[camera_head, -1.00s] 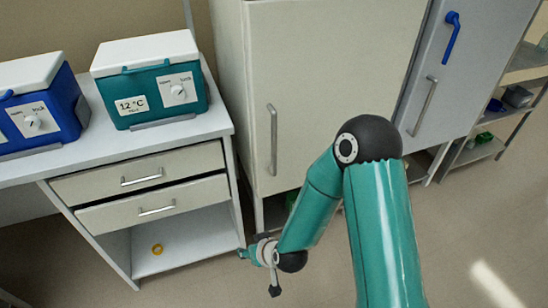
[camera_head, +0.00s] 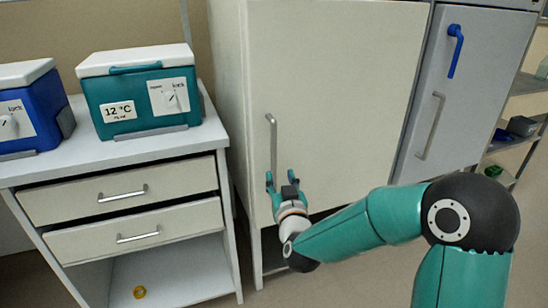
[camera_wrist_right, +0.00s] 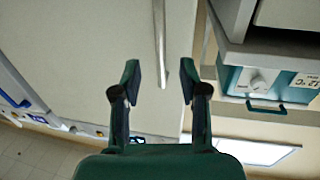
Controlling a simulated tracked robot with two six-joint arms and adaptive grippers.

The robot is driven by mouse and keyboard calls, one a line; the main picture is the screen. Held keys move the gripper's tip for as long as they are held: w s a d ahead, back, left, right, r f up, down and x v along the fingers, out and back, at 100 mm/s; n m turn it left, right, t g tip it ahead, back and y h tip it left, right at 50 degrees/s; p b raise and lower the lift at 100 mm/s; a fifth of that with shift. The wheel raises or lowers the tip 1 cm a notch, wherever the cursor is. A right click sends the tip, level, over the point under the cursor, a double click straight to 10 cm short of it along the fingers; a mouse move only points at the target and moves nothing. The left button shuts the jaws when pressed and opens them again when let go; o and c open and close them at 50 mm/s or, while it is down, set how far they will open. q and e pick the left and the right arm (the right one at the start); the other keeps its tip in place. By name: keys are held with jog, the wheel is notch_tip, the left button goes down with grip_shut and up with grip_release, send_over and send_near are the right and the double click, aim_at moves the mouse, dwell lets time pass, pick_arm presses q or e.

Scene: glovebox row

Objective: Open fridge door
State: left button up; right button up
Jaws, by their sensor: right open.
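The tall cream door (camera_head: 335,90), taken here as the fridge door, is shut. Its vertical metal bar handle (camera_head: 273,140) is at the door's left side. My right gripper (camera_head: 281,181) is open at the handle's lower end, fingers pointing up toward the door. In the right wrist view the handle (camera_wrist_right: 160,40) runs down between the two spread fingertips (camera_wrist_right: 160,76), with a gap on each side. I cannot tell whether its end is within finger depth. My left gripper is not in view.
A bench with two drawers (camera_head: 125,195) stands close at left, bearing a teal cooler box (camera_head: 140,105) and a blue one (camera_head: 35,115). A grey door (camera_head: 455,100) with its own handle (camera_head: 430,125) and a blue lever (camera_head: 455,50) adjoins at right. A shelf rack is at far right.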

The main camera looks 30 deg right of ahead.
aim_at(274, 158)
jog(key=x, duration=1.1)
jog(key=shift+w+d+f, duration=0.1)
jog(key=shift+w+d, duration=0.1)
jog(key=shift+w, duration=0.15)
grip_shut()
